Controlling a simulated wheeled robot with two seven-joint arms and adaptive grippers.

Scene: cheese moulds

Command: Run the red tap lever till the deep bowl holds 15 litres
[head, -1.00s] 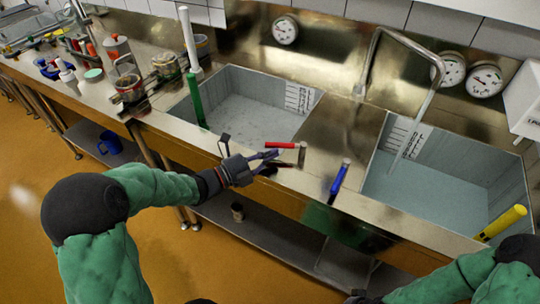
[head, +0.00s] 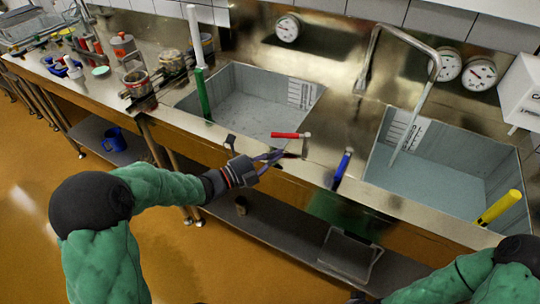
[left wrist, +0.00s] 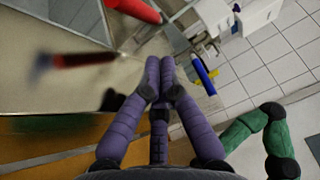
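The red tap lever (head: 288,135) lies across the counter ledge in front of the left bowl (head: 232,106). My left gripper (head: 277,158) is just in front of and below it, its fingers drawn together, with nothing seen between them. In the left wrist view the purple fingertips (left wrist: 160,62) nearly meet. A blurred red handle (left wrist: 85,60) is left of them, apart from them. The right bowl (head: 450,172) holds greyish water; a pale stream seems to fall into it from the spout (head: 437,68). Both bowls have scales, too small to read. My right gripper is almost wholly cut off.
A blue lever (head: 342,168) stands right of the red one. A yellow handle (head: 500,207) is at the right bowl's edge, and a green-and-white upright (head: 203,95) at the left bowl. Jars (head: 137,84) crowd the left counter. Round gauges (head: 288,28) hang behind.

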